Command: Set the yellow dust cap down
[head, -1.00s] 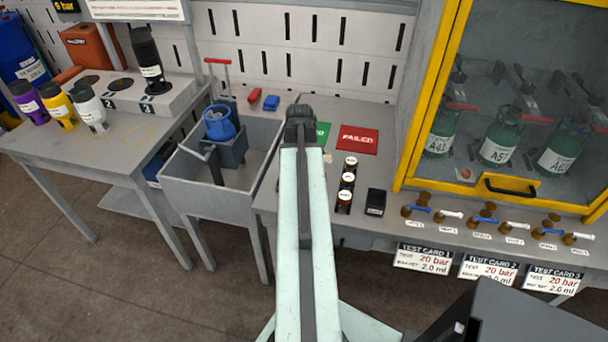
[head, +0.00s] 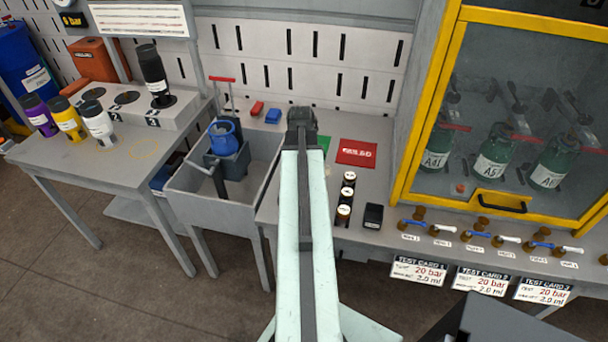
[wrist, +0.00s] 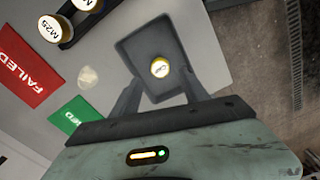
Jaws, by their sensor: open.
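The yellow dust cap (wrist: 160,68) shows in the wrist view as a small round piece with a yellow rim and a pale lettered top. It appears to sit in a dark grey tray (wrist: 146,46). My gripper (wrist: 160,84) is open, with its two fingers apart near the tray and the cap in the gap just beyond the tips. I cannot tell how high the tips are above the tray. In the head view my arm hides the tray and the cap, and my gripper (head: 301,118) shows only from behind.
A red FAILED mat (wrist: 30,68) and a green mat (wrist: 76,118) lie beside the tray. A rack of white-topped bottles (head: 346,200) and a black box (head: 373,216) stand to the right. A sink (head: 225,195) is left. A yellow-framed cabinet (head: 440,110) stands right.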

